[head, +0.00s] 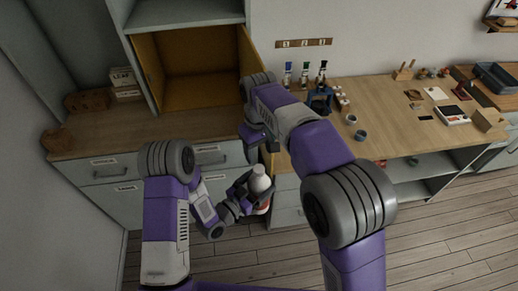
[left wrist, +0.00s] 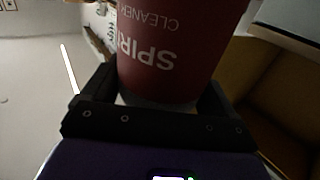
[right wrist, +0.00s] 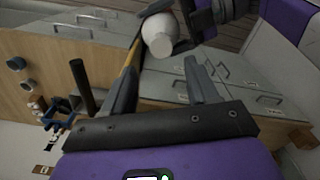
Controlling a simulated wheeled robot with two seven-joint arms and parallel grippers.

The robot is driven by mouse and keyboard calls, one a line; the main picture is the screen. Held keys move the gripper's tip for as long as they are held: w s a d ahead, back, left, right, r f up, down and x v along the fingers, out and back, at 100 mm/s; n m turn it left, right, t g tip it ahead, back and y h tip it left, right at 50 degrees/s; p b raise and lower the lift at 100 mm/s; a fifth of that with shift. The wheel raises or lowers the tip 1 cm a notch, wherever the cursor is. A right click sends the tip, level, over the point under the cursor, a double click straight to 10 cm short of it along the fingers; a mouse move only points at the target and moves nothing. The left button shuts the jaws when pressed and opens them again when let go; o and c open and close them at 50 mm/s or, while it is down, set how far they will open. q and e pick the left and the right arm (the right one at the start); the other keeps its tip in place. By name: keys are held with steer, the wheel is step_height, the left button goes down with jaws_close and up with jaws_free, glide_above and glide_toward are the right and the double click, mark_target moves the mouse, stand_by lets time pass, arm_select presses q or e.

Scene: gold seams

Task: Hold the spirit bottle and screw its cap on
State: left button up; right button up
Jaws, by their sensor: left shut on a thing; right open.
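The spirit bottle (head: 261,184) is held off the floor in front of the cabinets, its white top facing up. In the left wrist view its dark red label (left wrist: 165,45) reads SPIRIT CLEANER and fills the space between the fingers. My left gripper (head: 249,192) is shut around the bottle's body. My right gripper (head: 259,139) is above the bottle, open, with nothing between its fingers. In the right wrist view the bottle's white top (right wrist: 159,38) is beyond the open fingertips (right wrist: 165,68), apart from them. I cannot make out a separate cap.
A wooden worktop (head: 400,115) at the right carries markers, a blue stand (head: 320,101), small cups (head: 361,135) and boxes. An open cabinet (head: 200,90) with an ochre inside stands behind my arms. Drawers (head: 115,170) are close behind the bottle. The floor (head: 440,250) at right is clear.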

mark_target(259, 168)
steer(key=shift+a+f, duration=0.1)
steer(key=shift+f, duration=3.95)
jaws_close()
steer(key=shift+m, duration=0.8)
steer(key=shift+o, duration=0.6)
jaws_free()
steer(key=shift+r, duration=0.1)
